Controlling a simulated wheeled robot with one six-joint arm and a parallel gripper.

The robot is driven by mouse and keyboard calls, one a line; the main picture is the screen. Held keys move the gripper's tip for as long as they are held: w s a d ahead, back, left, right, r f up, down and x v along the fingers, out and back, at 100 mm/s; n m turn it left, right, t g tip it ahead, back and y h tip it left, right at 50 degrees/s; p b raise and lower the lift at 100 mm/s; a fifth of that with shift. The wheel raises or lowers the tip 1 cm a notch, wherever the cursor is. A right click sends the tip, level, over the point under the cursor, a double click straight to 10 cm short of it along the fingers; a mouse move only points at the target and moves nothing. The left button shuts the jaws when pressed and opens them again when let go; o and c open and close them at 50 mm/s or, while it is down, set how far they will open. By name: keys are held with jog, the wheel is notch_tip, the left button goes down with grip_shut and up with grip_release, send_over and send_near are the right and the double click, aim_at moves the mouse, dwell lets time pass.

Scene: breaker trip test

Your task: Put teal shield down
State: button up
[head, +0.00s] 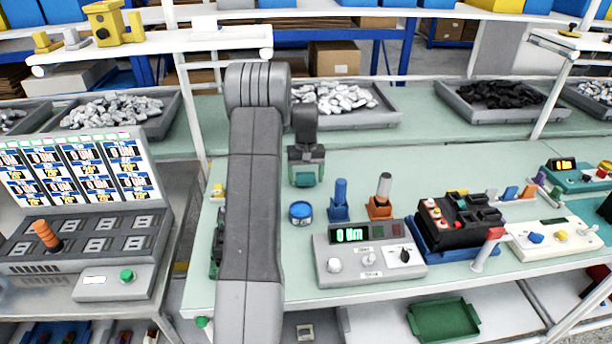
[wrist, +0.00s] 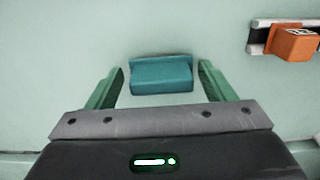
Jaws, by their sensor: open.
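The teal shield (wrist: 161,75) is a small teal block. In the wrist view it lies on the pale green bench top, between the two green fingers of my gripper (wrist: 160,88). A gap shows on each side of it, so the fingers are apart from it. In the head view my gripper (head: 305,180) points down at the bench, just right of my grey arm. A teal patch shows low between the fingers there, but I cannot clearly tell shield from fingers in that view.
A blue round tin (head: 300,212), a blue holder (head: 340,202) and an orange-based screwdriver stand (head: 381,200) are close by on the right. A grey meter box (head: 369,252) is in front. Parts trays (head: 345,118) line the back. Bench (head: 400,160) behind the stands is clear.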

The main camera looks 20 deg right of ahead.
aim_at(306, 173)
notch_tip(306, 173, up, 8)
jog(key=shift+f+b, duration=0.1)
jog(key=shift+b, duration=0.4)
